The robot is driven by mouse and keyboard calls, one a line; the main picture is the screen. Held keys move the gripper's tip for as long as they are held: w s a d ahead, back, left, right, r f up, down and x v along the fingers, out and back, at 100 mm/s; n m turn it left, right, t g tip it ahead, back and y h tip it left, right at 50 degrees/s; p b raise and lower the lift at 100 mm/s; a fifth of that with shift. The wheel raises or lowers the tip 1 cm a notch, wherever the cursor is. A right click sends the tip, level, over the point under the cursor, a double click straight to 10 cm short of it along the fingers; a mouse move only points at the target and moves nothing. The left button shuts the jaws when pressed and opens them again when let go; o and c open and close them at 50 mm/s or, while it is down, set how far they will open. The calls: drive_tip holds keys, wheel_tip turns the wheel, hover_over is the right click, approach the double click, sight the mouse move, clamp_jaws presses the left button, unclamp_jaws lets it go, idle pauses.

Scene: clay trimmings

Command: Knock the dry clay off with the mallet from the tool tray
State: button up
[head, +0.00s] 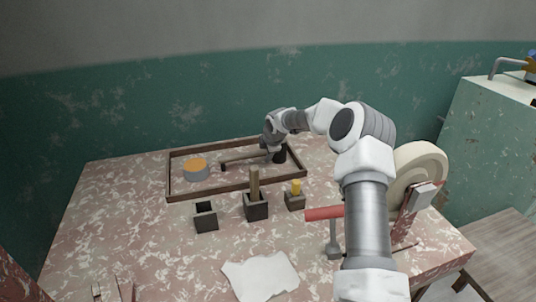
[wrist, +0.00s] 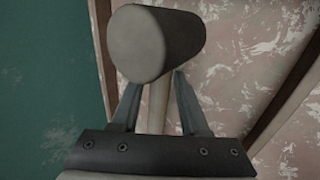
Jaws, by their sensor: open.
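The mallet lies in the wooden-framed tool tray (head: 236,192). Its pale handle (head: 245,158) runs leftward in the head view, and a dark head (head: 280,156) shows at the right, partly behind my gripper (head: 269,146). In the wrist view the big grey-brown mallet head (wrist: 160,45) fills the top middle. The handle (wrist: 157,118) passes down between the two fingers of my gripper (wrist: 155,85). The fingers are apart, one on each side of the handle, with a gap showing. I cannot make out dry clay for certain.
A round tin with an orange top (head: 196,170) sits in the tray's left part. Several small dark blocks or holders, one (head: 256,207) with an upright stick, stand in front. A white sheet (head: 262,277) lies nearer. A pale wheel (head: 420,168) stands at right.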

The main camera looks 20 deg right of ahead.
drive_tip(key=shift+c, duration=0.2)
clamp_jaws()
idle(1.1)
